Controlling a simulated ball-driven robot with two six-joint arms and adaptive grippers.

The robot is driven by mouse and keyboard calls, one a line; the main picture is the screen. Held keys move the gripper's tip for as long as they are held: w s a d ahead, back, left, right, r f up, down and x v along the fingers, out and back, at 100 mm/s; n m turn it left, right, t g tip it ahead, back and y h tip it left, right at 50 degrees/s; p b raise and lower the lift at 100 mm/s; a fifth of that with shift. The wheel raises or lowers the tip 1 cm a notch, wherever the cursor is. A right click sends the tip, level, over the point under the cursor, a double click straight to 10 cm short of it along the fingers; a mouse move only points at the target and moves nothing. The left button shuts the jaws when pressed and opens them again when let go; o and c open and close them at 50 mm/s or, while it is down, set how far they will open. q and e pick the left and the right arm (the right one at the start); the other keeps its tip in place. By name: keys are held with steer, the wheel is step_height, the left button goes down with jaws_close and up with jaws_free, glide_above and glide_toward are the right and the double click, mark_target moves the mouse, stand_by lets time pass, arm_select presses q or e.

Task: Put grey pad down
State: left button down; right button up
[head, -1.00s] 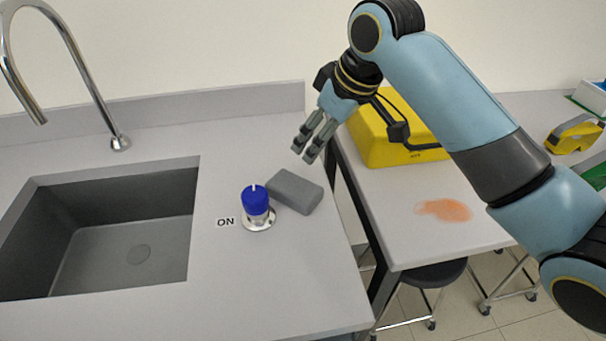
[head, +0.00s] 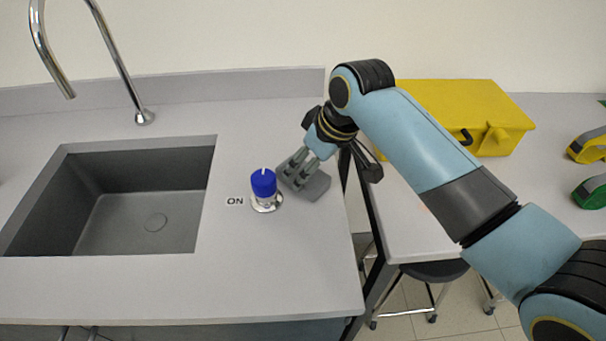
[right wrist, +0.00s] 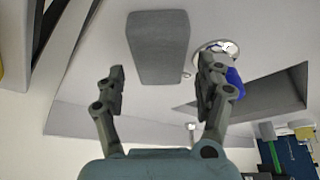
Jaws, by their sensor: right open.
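The grey pad (head: 316,188) lies on the counter to the right of the blue knob, partly covered by my gripper in the head view. My right gripper (head: 293,176) is open, with its fingers over the pad's left part in that view. In the right wrist view, the pad (right wrist: 158,45) lies ahead of the open fingers (right wrist: 160,82), lined up with the gap between them. I cannot tell whether a finger touches it. My left gripper is not in view.
The blue knob (head: 263,183) on its metal base stands close beside the pad, near an ON label (head: 235,201). A sink (head: 60,165) and tap (head: 144,117) are to the left. A yellow case (head: 470,105) stands on the right-hand table (head: 440,240), across a gap.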

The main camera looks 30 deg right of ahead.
steer(key=x, duration=0.3)
steer(key=shift+w, duration=0.1)
steer(key=shift+f, duration=0.2)
stand_by(0.6)
steer(key=shift+c, duration=0.2)
steer(key=c, duration=0.6)
